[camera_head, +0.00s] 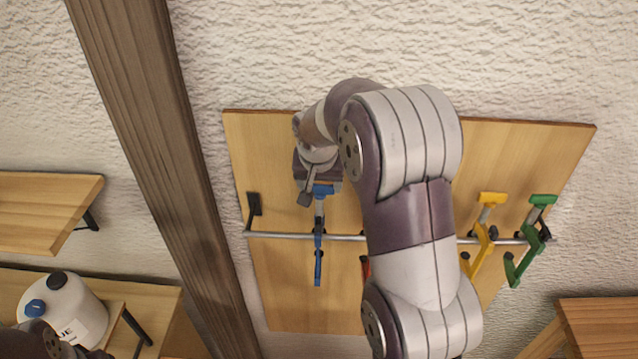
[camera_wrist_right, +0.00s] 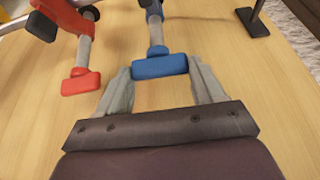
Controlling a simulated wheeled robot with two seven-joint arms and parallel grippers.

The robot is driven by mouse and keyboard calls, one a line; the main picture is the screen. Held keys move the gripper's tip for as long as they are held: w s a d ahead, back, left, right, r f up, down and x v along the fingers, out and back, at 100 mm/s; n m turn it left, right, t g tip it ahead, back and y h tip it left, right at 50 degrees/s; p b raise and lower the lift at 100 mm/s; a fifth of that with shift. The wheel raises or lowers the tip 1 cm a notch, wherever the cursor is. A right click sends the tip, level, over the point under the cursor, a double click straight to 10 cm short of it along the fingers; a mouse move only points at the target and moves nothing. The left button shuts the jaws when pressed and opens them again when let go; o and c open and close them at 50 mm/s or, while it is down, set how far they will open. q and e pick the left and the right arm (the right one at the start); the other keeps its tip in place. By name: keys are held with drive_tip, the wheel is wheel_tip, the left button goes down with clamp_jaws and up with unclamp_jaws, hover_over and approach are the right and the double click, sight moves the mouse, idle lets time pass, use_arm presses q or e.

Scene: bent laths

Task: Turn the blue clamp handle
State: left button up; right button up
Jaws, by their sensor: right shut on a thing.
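The blue clamp (camera_head: 318,262) hangs upright on the metal rail in the head view, left of the other clamps. Its blue handle (camera_wrist_right: 160,67) is a short bar at the end of a metal spindle, and it shows at the clamp's top in the head view. My right gripper (camera_head: 319,187) is at this handle. In the right wrist view its two fingers (camera_wrist_right: 161,72) lie at the two ends of the handle, shut on it. My left gripper is not in view.
A metal rail (camera_head: 350,238) crosses a wooden board (camera_head: 300,310). A red clamp (camera_wrist_right: 80,83) hangs beside the blue one, mostly hidden by my right arm in the head view. Yellow (camera_head: 480,250) and green (camera_head: 522,255) clamps hang farther right. A white bottle (camera_head: 70,305) stands lower left.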

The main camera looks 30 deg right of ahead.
drive_tip(key=shift+a, duration=0.1)
drive_tip(key=o, duration=1.1)
drive_tip(key=shift+c, duration=0.2)
drive_tip(key=b+v, duration=0.1)
drive_tip(key=v, duration=1.1)
drive_tip(key=shift+r, duration=0.3)
drive_tip(key=shift+s, duration=0.1)
